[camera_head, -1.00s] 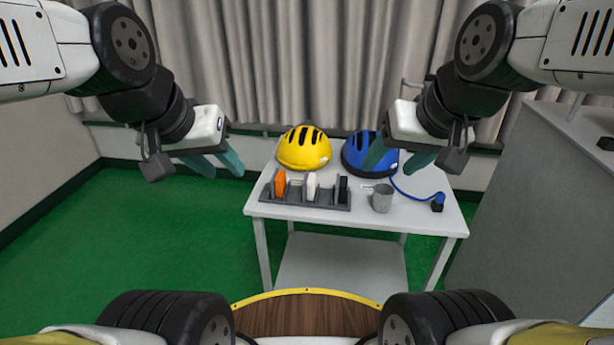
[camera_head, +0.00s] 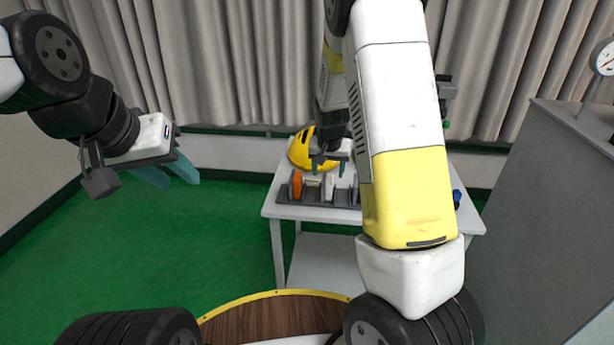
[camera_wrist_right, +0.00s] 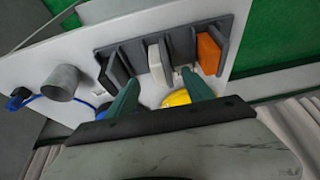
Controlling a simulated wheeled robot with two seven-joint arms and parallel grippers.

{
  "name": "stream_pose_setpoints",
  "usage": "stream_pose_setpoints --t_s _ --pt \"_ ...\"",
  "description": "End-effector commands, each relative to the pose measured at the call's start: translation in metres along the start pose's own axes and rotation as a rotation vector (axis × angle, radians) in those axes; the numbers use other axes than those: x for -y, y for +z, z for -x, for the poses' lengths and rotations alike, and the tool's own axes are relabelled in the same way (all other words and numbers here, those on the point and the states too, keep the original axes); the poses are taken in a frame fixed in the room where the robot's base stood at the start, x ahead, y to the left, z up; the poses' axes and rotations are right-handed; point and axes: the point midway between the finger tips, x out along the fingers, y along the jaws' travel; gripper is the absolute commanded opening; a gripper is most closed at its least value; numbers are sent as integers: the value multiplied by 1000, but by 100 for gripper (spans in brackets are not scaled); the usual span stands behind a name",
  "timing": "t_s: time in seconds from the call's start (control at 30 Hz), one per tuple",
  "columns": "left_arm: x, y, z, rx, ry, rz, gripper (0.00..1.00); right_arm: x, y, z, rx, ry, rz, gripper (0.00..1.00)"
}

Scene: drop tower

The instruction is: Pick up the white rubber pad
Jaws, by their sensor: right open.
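The white rubber pad (camera_head: 329,187) stands upright in a slot of the grey rack (camera_head: 340,213) on the white table. In the right wrist view the white pad (camera_wrist_right: 157,62) lies just ahead of the fingertips, roughly in line with the gap between them. My right gripper (camera_head: 329,167) is open and empty, over the rack close to the white pad. An orange pad (camera_wrist_right: 208,53) and a black pad (camera_wrist_right: 118,68) stand on either side of the white one. My left gripper (camera_head: 168,178) hangs over the green floor at the left, apart from the table.
A yellow helmet (camera_head: 302,152) lies behind the rack. My right arm hides much of the table's right side in the head view. A grey cabinet (camera_head: 540,190) stands at the right.

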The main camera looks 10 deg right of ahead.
Motion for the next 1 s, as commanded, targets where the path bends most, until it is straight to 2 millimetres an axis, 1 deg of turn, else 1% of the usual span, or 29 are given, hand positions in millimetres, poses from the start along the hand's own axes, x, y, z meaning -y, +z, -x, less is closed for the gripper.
stream_pose_setpoints --t_s 0.03,0.37,0.6,0.73,0.93,0.97,1.0 --pt "0 0 0 0 0 0 37 0 0 -6 -1 7 2 60" --pt "0 0 0 0 0 0 37 -1 0 -42 0 11 1 60" --pt "0 0 0 0 0 0 37 -3 -1 -77 0 10 1 60" --pt "0 0 0 0 0 0 37 -2 -1 -85 -2 10 1 60" --pt "0 0 0 0 0 0 37 -2 -1 -85 -2 9 1 60" --pt "0 0 0 0 0 0 37 -2 -1 -85 -2 9 1 56" --pt "0 0 0 0 0 0 37 -2 -1 -85 -2 9 1 48"
